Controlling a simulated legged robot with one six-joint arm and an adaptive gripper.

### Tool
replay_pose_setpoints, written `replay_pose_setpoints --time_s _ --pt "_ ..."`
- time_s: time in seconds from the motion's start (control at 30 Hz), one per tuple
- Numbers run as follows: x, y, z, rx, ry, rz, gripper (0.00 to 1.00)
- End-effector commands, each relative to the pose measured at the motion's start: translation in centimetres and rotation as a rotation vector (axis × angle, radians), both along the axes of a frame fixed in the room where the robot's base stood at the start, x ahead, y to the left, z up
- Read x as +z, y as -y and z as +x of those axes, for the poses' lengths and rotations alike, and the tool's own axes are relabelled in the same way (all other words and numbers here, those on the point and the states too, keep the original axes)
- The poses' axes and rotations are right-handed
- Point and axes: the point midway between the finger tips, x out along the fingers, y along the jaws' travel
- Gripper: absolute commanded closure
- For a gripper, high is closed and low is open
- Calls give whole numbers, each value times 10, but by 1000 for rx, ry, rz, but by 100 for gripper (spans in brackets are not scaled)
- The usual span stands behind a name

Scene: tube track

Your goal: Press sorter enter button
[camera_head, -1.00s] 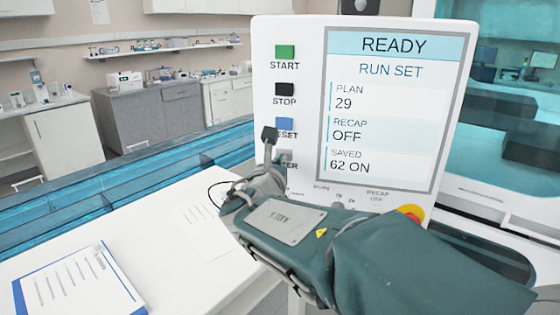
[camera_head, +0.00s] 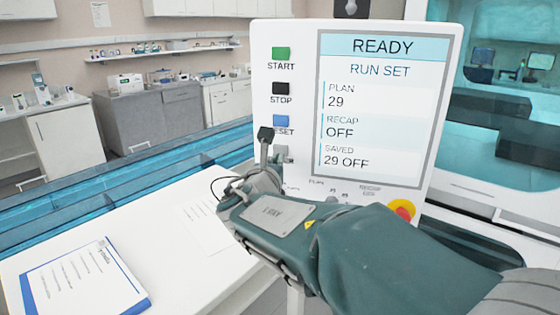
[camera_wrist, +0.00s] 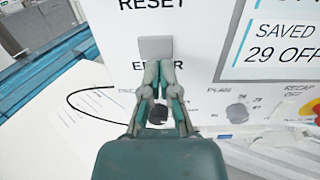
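The sorter's white control panel (camera_head: 290,40) stands upright ahead. Its screen (camera_head: 383,110) reads READY, RUN SET, PLAN 29, RECAP OFF, SAVED 29 OFF. The enter button is a grey square (camera_head: 281,152), below the blue reset button (camera_head: 281,121); its label is mostly covered by my gripper in the head view. My gripper (camera_head: 265,135) is in front of the panel by the enter button. In the wrist view, my gripper (camera_wrist: 159,66) looks shut and empty, its fingertips just below the grey enter button (camera_wrist: 156,48), over its label. I cannot tell whether they touch the panel.
The green start button (camera_head: 281,54) and black stop button (camera_head: 281,88) are above. Below are small knobs (camera_wrist: 237,113) and a red-and-yellow stop button (camera_head: 402,209). A white table (camera_head: 150,215) holds a blue-edged document (camera_head: 85,280).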

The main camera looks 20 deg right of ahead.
Motion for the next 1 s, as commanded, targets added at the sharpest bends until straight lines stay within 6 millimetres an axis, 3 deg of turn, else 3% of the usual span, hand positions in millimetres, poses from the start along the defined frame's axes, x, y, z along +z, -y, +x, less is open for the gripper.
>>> replay_pose_setpoints --time_s 0.07,0.63,1.0 --pt "-1 -4 0 2 0 -1 100" --pt "0 -48 -77 6 0 0 100" --pt "0 -52 -87 2 0 -1 100"
